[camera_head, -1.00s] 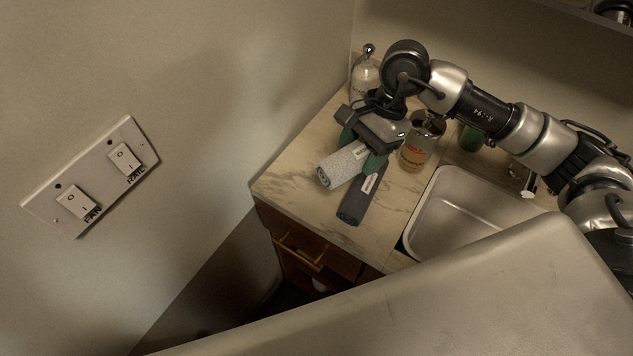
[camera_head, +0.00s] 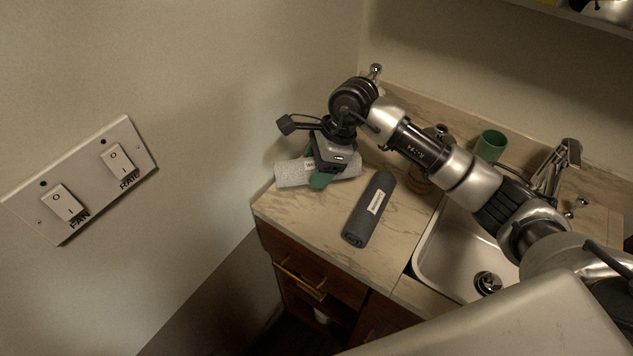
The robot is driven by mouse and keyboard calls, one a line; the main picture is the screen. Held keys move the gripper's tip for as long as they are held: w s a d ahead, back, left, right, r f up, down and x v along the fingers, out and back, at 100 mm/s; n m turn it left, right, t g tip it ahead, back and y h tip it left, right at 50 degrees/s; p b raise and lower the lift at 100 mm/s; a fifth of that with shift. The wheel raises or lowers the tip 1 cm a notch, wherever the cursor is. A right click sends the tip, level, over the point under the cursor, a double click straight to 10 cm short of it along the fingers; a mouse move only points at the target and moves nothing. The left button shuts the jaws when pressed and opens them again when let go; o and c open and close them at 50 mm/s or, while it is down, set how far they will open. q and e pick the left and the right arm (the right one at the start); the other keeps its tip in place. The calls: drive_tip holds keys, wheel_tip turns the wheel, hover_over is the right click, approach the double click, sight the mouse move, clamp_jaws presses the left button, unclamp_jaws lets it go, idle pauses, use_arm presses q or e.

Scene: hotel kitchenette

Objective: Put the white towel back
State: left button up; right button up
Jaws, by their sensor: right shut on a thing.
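The white towel (camera_head: 292,173) is a rolled, speckled light-grey cylinder at the left end of the marble counter, close to the wall. My right gripper (camera_head: 323,178) reaches over it from the right and is shut around it, with green fingertips showing at its side. The gripper body hides the middle of the roll, and a small label shows partly beside it. I cannot tell whether the towel touches the counter. A dark grey rolled towel (camera_head: 368,210) with a white label lies apart, to the right. My left gripper is not in view.
The sink (camera_head: 452,252) with a faucet (camera_head: 556,168) lies right of the dark roll. A green cup (camera_head: 490,146) stands at the back. The counter's front left (camera_head: 300,216) is clear. A switch plate (camera_head: 85,180) is on the left wall.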

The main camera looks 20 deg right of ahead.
wheel_tip(320, 180, down, 4)
drive_tip(key=shift+b, duration=1)
drive_tip(key=shift+w, duration=0.1)
drive_tip(key=shift+f, duration=0.1)
drive_tip(key=shift+f, duration=0.15)
drive_tip(key=o, duration=1)
drive_tip(key=shift+o, duration=0.2)
drive_tip(key=shift+r, duration=0.3)
drive_tip(key=b+v, duration=0.1)
drive_tip(key=v, duration=1.1)
